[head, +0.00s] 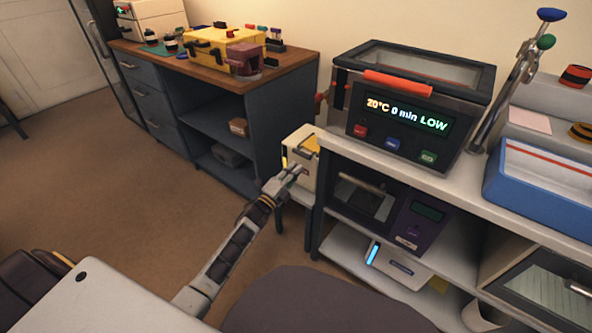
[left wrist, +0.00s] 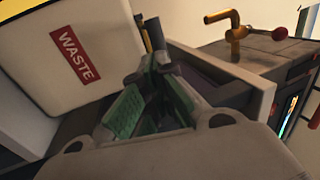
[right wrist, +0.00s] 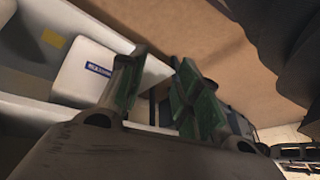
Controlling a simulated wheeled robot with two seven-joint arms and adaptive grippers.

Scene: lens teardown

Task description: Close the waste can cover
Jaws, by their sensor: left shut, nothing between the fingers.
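The waste can (head: 300,172) is a cream box in the gap between the blue cabinet and the white shelf unit. Yellow and dark parts show at its top; I cannot tell how its cover stands. In the left wrist view the can (left wrist: 90,88) fills the upper left, tilted in the picture, with a red WASTE label. My left gripper (head: 291,170) is shut and empty, in front of the can in the head view; contact is unclear. It also shows in the left wrist view (left wrist: 157,62). My right gripper (right wrist: 160,68) is open and empty, outside the head view.
The blue cabinet (head: 215,125) stands left of the can. The white shelf unit (head: 480,195) stands right, with a heated chamber (head: 412,125) on top. A white device with a blue label (right wrist: 85,82) is near my right gripper. Floor (head: 150,185) is clear at left.

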